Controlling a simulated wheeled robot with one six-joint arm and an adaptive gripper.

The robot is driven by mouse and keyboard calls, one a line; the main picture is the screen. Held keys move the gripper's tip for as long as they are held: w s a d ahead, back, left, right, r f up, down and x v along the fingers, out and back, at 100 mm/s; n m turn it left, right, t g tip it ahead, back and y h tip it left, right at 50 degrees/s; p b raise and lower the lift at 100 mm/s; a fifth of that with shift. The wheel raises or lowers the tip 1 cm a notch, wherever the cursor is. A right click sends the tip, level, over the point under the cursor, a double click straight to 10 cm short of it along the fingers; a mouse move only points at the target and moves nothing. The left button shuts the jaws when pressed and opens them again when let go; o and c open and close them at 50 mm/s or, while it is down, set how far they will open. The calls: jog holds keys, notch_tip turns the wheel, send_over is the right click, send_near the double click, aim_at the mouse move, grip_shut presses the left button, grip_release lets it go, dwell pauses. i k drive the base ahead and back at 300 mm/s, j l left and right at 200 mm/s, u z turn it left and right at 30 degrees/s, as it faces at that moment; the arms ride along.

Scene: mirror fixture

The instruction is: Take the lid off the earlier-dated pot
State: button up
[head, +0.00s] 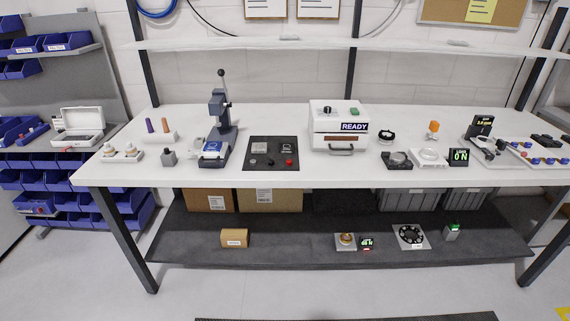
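Two small pale round pieces with knob-like tops, perhaps the lidded pots, sit side by side on a white base at the left end of the white workbench. These are the left one (107,149) and the right one (131,150). They are too small for me to read any date on them. I cannot tell whether their tops are separate lids. My gripper is not in view.
Right of them on the workbench (230,178) stand a small grey block (169,157), a lever press (219,125), a dark button panel (271,154) and a white "READY" box (338,125). Bare bench top lies along the front edge. Boxes stand on the lower shelf (290,240).

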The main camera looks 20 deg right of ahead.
aim_at(108, 147)
jog(key=i+j, duration=0.25)
jog(key=j, duration=0.2)
jog(key=i+j, duration=0.25)
jog(key=j, duration=0.15)
jog(key=i+j, duration=0.25)
jog(key=j, duration=0.2)
jog(key=i+j, duration=0.2)
jog(key=j, duration=0.2)
jog(key=i+j, duration=0.25)
jog(key=j, duration=0.2)
jog(key=i+j, duration=0.25)
jog(key=j, duration=0.15)
jog(key=i+j, duration=0.25)
jog(key=j, duration=0.2)
jog(key=l, duration=0.25)
jog(key=k, duration=0.05)
